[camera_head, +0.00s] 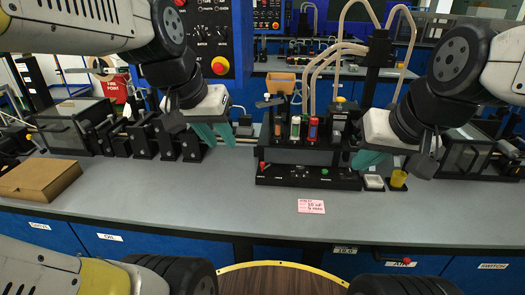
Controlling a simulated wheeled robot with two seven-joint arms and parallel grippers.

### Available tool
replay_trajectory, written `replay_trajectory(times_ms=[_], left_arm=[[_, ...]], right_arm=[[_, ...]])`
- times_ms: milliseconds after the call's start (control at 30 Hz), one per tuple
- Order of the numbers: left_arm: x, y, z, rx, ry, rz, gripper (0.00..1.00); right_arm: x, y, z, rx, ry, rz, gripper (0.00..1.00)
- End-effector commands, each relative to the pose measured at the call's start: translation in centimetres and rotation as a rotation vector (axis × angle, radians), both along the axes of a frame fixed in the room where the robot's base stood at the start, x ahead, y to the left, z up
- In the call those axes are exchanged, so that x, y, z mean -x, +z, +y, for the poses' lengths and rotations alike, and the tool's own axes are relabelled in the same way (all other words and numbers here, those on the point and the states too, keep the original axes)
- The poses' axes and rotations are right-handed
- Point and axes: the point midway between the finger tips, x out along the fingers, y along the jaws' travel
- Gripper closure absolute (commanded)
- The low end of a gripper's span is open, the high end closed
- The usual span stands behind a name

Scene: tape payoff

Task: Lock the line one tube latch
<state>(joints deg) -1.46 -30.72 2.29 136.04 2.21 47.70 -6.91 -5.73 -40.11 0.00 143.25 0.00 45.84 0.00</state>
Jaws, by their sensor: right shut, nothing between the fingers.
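A black fixture (308,181) stands at the back middle of the grey bench, with small upright green and red-topped cylinders in it. Beige flexible tubes (318,68) arch down behind it from a black post (376,72). The line one tube latch is too small to pick out, so its state cannot be told. My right gripper (370,160) points down at the fixture's right side, its teal fingers shut and empty; whether it touches anything is unclear. My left gripper (213,134) hangs left of the fixture, teal fingers apart, with nothing seen between them.
A pink note (311,206) lies in front of the fixture. A small white tray (374,182) and a yellow cup (398,178) stand to its right. Black brackets (165,140) stand under and left of my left gripper. A cardboard box (38,180) lies far left. The front bench is mostly clear.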

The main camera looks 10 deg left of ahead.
Motion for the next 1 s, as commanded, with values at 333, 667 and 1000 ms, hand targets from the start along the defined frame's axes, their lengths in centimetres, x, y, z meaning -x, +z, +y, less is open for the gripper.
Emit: replay_trajectory(times_ms=[333, 667, 1000], left_arm=[[-10.6, -1.2, 0.6, -0.020, -0.175, 0.130, 1.00], [-20.3, -6.3, 2.4, 0.070, -0.352, 0.196, 1.00], [-27.6, -13.3, 5.5, 0.221, -0.487, 0.177, 1.00]], right_arm=[[0.0, 0.0, 0.0, 0.000, 0.000, 0.000, 1.00], [0.0, 0.0, 0.0, 0.000, 0.000, 0.000, 1.00], [0.0, 0.0, 0.0, 0.000, 0.000, 0.000, 1.00]])
